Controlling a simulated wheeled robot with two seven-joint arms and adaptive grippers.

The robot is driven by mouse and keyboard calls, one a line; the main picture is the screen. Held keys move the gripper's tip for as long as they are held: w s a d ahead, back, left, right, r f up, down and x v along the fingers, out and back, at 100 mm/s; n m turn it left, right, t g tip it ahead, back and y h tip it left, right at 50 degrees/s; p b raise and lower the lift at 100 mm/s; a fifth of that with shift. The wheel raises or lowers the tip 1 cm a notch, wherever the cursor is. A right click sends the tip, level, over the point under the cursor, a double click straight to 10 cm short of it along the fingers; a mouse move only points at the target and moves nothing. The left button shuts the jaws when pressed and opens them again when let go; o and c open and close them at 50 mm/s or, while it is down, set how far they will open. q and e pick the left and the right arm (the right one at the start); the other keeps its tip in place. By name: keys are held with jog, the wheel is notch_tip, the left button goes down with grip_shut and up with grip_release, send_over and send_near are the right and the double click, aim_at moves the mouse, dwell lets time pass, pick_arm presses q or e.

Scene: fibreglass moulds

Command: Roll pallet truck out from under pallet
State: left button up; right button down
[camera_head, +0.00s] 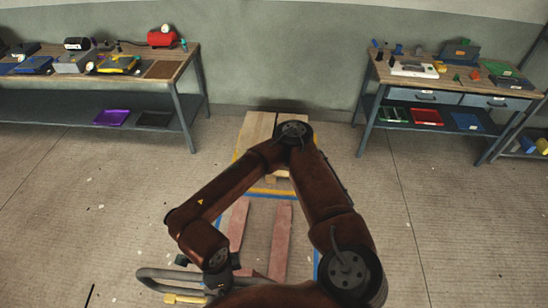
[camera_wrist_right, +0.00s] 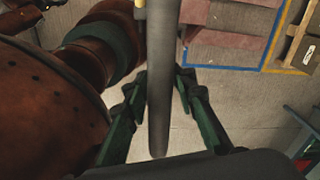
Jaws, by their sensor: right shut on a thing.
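The pallet truck's grey loop handle (camera_head: 160,273) shows at the lower left of the head view, with a yellow part below it. My right gripper (camera_head: 219,280) is at this handle, partly hidden by my arm. In the right wrist view its green fingers (camera_wrist_right: 162,84) are shut around the grey handle bar (camera_wrist_right: 160,125). The truck's two red forks (camera_head: 281,240) lie inside a blue floor outline. The wooden pallet (camera_head: 258,128) stands beyond them, partly behind my arm. The fork tips appear apart from the pallet's near side. My left gripper is out of view.
Yellow tape (camera_head: 270,191) borders the pallet's spot and blue tape (camera_head: 316,262) borders the forks' area. A workbench (camera_head: 160,70) stands at the left and another (camera_head: 440,85) at the right, both with tools and trays. Open floor (camera_head: 440,220) lies on both sides.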

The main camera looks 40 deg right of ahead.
jog(key=w+d+r+b, duration=0.1)
jog(key=w+d+r, duration=0.1)
jog(key=w+d, duration=0.3)
jog(key=shift+w+d+r+y, duration=0.3)
jog(key=shift+w+d+r, duration=0.05)
jog(key=shift+w+d, duration=0.05)
jog(key=c, duration=2.1)
grip_release()
jog(key=shift+s, duration=0.1)
jog(key=o, duration=0.3)
jog(key=shift+s+a, duration=0.15)
jog(key=shift+o, duration=0.9)
jog(key=shift+f, duration=0.15)
notch_tip(320, 180, up, 21)
jog(key=s+a+p, duration=0.1)
jog(key=a+p, duration=0.1)
jog(key=p, duration=0.2)
jog(key=shift+s, duration=0.2)
